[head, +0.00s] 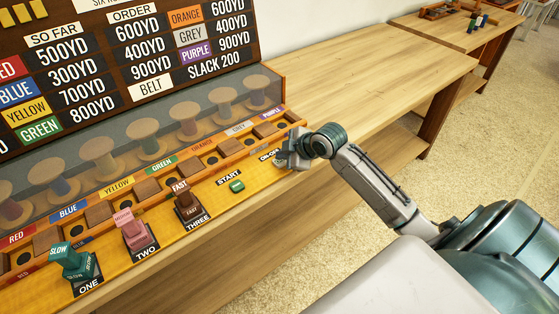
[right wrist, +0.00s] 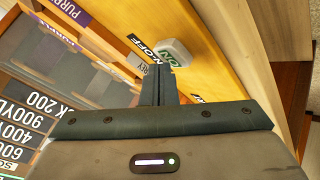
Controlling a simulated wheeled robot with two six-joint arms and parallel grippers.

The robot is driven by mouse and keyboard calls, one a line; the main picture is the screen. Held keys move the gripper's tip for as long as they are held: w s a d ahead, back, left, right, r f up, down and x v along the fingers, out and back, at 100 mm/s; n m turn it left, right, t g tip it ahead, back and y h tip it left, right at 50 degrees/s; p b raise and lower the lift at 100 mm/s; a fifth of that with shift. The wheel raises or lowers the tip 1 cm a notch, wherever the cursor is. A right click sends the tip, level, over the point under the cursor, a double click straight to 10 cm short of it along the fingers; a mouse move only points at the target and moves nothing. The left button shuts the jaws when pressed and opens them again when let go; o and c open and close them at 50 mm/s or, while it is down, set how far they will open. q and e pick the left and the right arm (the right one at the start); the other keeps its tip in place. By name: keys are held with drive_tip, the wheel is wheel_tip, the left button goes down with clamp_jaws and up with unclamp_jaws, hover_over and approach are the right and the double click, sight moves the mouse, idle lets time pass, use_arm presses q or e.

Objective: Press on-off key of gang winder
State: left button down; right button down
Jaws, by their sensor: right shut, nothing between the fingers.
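The gang winder (head: 215,195) has a yellow-orange front panel with keys and levers. Its on-off key is a pale block with green ON lettering, seen in the right wrist view (right wrist: 173,52) beside the ON-OFF label. In the head view my right gripper (head: 284,161) is at the panel's right end, by the ON-OFF label (head: 268,154), and mostly covers the key. In the right wrist view the shut, empty fingers (right wrist: 159,72) point at the key, their tips at its near side. I cannot tell whether they touch it. My left gripper is not in view.
A green START key (head: 237,186) sits left of my right gripper. Spools stand behind a clear cover. The wooden bench (head: 370,75) is bare to the right of the winder.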

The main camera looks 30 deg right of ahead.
sight(283, 162)
drive_tip(key=shift+f, duration=0.4)
idle(0.8)
drive_tip(key=shift+r+p, duration=0.8)
drive_tip(key=shift+r, duration=0.05)
wheel_tip(283, 162, up, 5)
drive_tip(key=p, duration=0.5)
idle(0.6)
